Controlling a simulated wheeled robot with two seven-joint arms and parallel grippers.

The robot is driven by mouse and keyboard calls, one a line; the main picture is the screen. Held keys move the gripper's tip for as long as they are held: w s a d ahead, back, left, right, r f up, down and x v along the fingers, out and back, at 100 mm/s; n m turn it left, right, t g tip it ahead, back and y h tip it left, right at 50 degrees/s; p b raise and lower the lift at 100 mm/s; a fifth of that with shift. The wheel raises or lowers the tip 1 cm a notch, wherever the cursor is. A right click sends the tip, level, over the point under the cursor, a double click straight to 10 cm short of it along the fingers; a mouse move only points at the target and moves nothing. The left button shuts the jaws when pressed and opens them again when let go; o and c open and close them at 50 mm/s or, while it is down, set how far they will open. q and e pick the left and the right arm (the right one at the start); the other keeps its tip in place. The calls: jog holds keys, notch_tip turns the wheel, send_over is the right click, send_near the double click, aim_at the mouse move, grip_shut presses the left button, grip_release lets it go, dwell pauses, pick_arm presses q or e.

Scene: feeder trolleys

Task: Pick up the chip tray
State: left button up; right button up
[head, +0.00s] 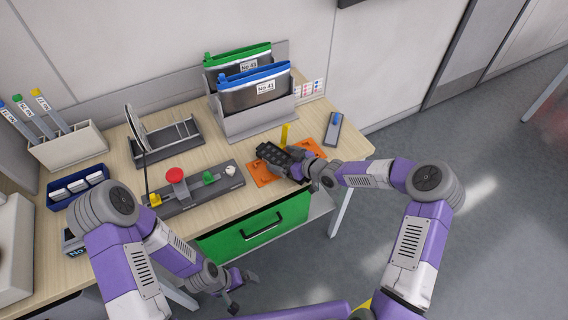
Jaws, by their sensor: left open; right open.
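A small black tray with pockets (271,152), which looks like the chip tray, lies on an orange mat (263,175) near the right end of the table. My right gripper (292,165) is at the tray's right side, its fingers close to or around that edge. It is open, and I cannot tell whether it touches the tray. The gripper hides part of the tray and mat. My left gripper (240,288) is open and empty, low in front of the table and away from the tray.
A yellow post (285,134) stands behind the tray. A rack with bagged folders (255,118) is at the back. A fixture with a red knob (175,174) stands left. A grey-blue device (333,131) lies right. A green drawer (258,226) is below the front edge.

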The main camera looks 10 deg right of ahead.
aim_at(283, 160)
jog(key=shift+w, duration=0.1)
jog(key=c, duration=1.1)
notch_tip(283, 160, up, 10)
jog(key=f+p, duration=0.1)
jog(key=p, duration=0.2)
jog(key=shift+w+d+f+b, duration=0.2)
jog(key=shift+f+b, duration=0.25)
jog(key=shift+f, duration=0.85)
jog(key=shift+w+d+f+b, duration=0.2)
jog(key=shift+f+b, duration=0.25)
jog(key=shift+f, duration=0.85)
jog(key=shift+w+d+f+b, duration=0.2)
jog(key=shift+f+b, duration=0.25)
jog(key=shift+f, duration=0.85)
jog(key=shift+f+b, duration=0.4)
jog(key=shift+f, duration=0.2)
jog(key=o, duration=1.1)
jog(key=shift+s, duration=0.1)
